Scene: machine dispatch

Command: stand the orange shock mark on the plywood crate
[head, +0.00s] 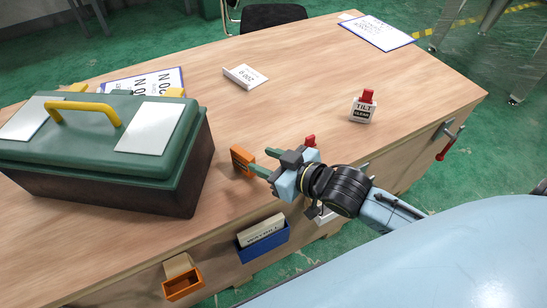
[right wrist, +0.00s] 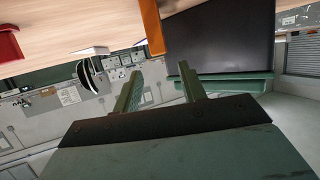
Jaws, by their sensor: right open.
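The orange shock mark (head: 242,161) stands on the wooden bench near its front edge, just right of a green-lidded case. It also shows in the right wrist view (right wrist: 151,26), just beyond the fingertips. My right gripper (head: 260,161) is open and empty, its two green fingers pointing at the mark from the right. In the right wrist view the fingers (right wrist: 160,82) are spread with nothing between them. I cannot tell whether a finger touches the mark. I see no plywood crate that I can make out. My left gripper is not in view.
The green-lidded case (head: 100,148) with a yellow handle fills the bench's left. A red-topped tilt marker (head: 363,107) and a folded white card (head: 244,76) stand farther off. A blue bin (head: 262,241) and an orange bin (head: 183,284) hang at the front. The bench's middle is clear.

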